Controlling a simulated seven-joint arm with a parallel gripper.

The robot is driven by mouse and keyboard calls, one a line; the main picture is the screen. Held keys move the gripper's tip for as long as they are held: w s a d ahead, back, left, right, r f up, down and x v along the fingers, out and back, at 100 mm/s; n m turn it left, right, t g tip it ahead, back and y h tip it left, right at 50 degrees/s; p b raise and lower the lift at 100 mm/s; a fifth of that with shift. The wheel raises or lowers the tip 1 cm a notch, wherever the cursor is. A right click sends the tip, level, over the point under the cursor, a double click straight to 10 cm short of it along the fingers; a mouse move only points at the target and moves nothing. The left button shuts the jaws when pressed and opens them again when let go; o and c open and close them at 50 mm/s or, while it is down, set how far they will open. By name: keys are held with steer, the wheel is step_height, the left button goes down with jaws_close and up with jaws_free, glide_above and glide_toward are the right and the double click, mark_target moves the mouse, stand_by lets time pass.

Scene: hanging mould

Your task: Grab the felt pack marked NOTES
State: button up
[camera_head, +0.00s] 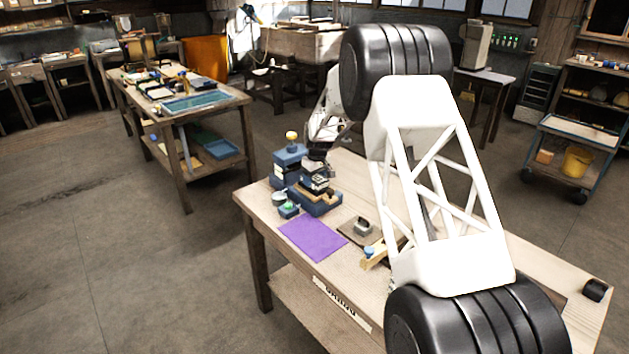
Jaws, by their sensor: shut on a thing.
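My gripper (316,178) is at the far left end of the wooden workbench (400,210), pointing down over a low dark-blue holder (322,207). It is shut on a small dark item at the holder. The item is mostly hidden by the fingers and too small to make out. I cannot read the word NOTES on anything, so I cannot tell whether this item is the felt pack. I also cannot tell whether it still touches the holder.
A taller blue box (289,160) with a yellow knob stands just left of my gripper. Small containers (286,205) sit in front of it. A bare purple mat (313,239) lies at the front edge. A metal-topped block (363,227) and a wooden piece (377,254) lie to its right.

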steer(key=shift+r, duration=0.5)
steer(key=shift+s+r, duration=0.15)
steer(key=shift+r, duration=0.75)
steer(key=s+d+r, duration=0.1)
steer(key=s+d, duration=0.3)
steer(key=s, duration=1.1)
steer(key=shift+r, duration=0.15)
steer(key=shift+s, duration=0.1)
